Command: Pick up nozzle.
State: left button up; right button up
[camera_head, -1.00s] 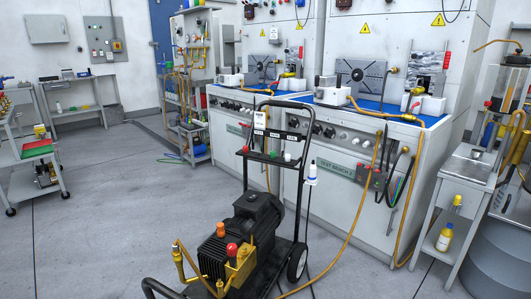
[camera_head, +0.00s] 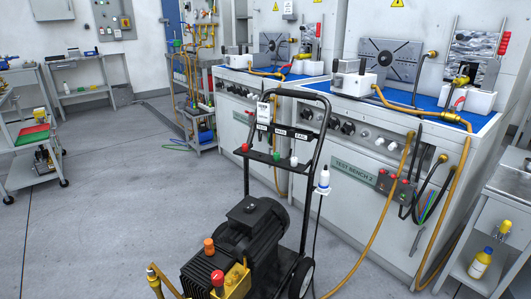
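A wheeled pressure washer with a black motor (camera_head: 250,232) stands in the foreground. A narrow black shelf (camera_head: 262,157) crosses its handle frame. Neither of my grippers is in view.
Test bench 2 (camera_head: 345,143) stands behind the washer, with an orange hose (camera_head: 386,205) running down its front. A grey side table with a yellow bottle (camera_head: 480,263) is at the right. The floor (camera_head: 110,220) at the left is clear.

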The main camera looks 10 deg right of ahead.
aim_at(277, 155)
jog(key=i+l+u, duration=0.25)
jog(key=l, duration=0.3)
jog(key=l+u, duration=0.25)
jog(key=l, duration=0.35)
jog(key=l+u, duration=0.2)
jog(key=l, duration=0.4)
jog(key=l+u, duration=0.2)
jog(key=l, duration=0.55)
